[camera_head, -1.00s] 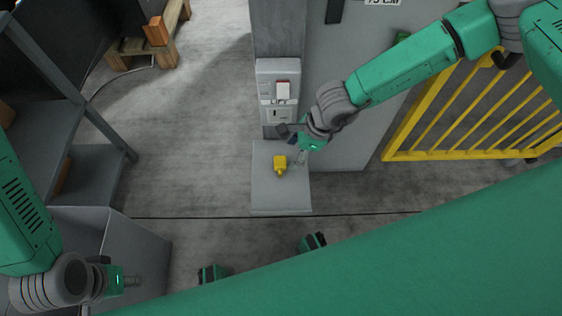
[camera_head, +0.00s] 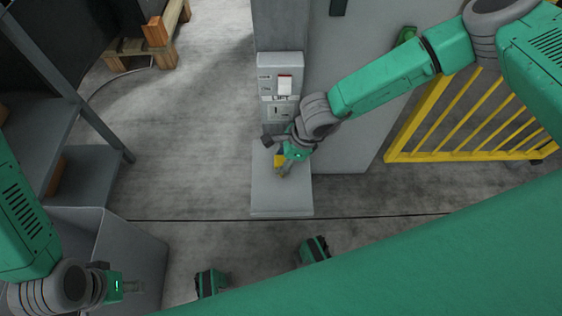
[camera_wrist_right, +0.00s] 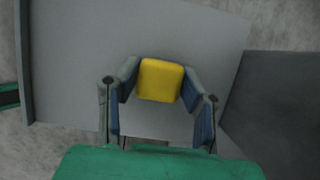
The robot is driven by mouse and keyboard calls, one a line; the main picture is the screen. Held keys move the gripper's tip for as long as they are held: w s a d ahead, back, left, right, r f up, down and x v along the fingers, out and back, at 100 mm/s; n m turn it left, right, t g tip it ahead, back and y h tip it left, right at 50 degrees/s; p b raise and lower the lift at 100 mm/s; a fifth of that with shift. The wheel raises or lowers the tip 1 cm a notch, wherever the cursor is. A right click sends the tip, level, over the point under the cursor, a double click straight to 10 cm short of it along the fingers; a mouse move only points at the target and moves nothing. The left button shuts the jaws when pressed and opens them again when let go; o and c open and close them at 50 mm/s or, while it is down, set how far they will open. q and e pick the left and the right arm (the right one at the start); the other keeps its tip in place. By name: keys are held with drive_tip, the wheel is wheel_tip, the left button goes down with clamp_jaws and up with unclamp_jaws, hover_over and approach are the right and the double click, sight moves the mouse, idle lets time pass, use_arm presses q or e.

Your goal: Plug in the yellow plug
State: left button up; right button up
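The yellow plug (camera_head: 279,160) is on the small grey ledge (camera_head: 268,196) below a wall panel. My right gripper (camera_head: 281,168) is over the plug and partly hides it in the head view. In the right wrist view the plug (camera_wrist_right: 160,80) lies between the tips of the open fingers of my right gripper (camera_wrist_right: 160,88). I cannot tell whether a finger touches it. The grey panel (camera_head: 280,90) on the post behind the ledge carries a white box and a darker slotted fitting. My left gripper (camera_head: 132,287) is at the lower left, far from the plug; its finger opening is too small to judge.
A yellow barrier (camera_head: 450,125) stands at the right. A dark grey shelf (camera_head: 90,175) and a grey bin (camera_head: 135,245) are at the left, near my left arm. A wooden pallet (camera_head: 150,45) lies at the back left. Floor between shelf and ledge is clear.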

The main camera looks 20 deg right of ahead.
sight(281, 164)
idle(0.3)
drive_tip(key=shift+s+a+r+p, duration=0.1)
drive_tip(key=shift+s+r+p, duration=0.05)
drive_tip(key=shift+r+p, duration=0.35)
drive_tip(key=r+p, duration=0.1)
drive_tip(key=r, duration=0.1)
drive_tip(key=r+p, duration=0.1)
drive_tip(key=r, duration=0.1)
drive_tip(key=s+r+p, duration=0.1)
drive_tip(key=r+p, duration=0.1)
drive_tip(key=shift+r, duration=0.25)
drive_tip(key=s+a+p, duration=0.2)
drive_tip(key=s, duration=0.7)
drive_tip(key=s+a+p, duration=0.2)
drive_tip(key=s+a, duration=0.1)
drive_tip(key=s, duration=0.6)
drive_tip(key=shift+a+f, duration=0.2)
drive_tip(key=shift+f, duration=0.05)
drive_tip(key=shift+s, duration=0.1)
